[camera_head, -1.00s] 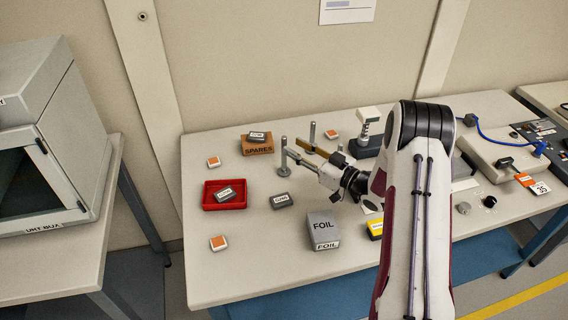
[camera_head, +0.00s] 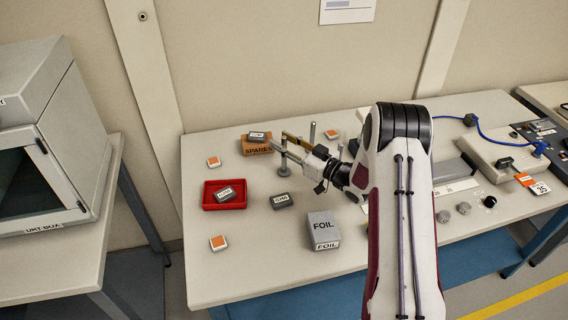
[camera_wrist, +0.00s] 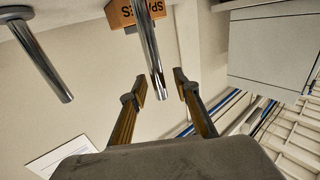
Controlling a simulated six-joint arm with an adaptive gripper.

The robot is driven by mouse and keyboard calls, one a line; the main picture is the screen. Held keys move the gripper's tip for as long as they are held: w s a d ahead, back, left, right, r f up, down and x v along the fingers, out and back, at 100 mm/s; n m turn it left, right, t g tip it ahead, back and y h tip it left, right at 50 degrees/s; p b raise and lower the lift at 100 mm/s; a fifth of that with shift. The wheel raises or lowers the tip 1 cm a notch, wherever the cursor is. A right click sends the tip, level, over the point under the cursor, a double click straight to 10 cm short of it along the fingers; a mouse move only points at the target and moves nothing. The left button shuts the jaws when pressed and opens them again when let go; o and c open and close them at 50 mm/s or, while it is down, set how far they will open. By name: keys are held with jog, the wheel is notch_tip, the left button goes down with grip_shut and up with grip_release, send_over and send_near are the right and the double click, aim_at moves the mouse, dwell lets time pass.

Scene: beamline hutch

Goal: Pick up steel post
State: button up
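A steel post (camera_head: 284,158) stands upright on a round base on the table, left of my gripper. A second steel post (camera_head: 312,134) stands just behind my gripper. My gripper (camera_head: 287,146) is open, with its fingers pointing left at the first post. In the wrist view one post (camera_wrist: 148,45) shows in the gap between my fingertips (camera_wrist: 160,82), with room on both sides; I cannot tell how deep it sits. The other post (camera_wrist: 40,55) is off to the left there. No contact shows.
An orange SPARES box (camera_head: 258,148) with a small grey box on it stands behind the posts. A red tray (camera_head: 207,204) holding a grey box, a loose grey box (camera_head: 281,201) and a FOIL box (camera_head: 323,231) are nearer. My arm hides the table's middle right.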

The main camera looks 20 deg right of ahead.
dwell(0.3)
grip_shut()
jog(key=shift+r, duration=5)
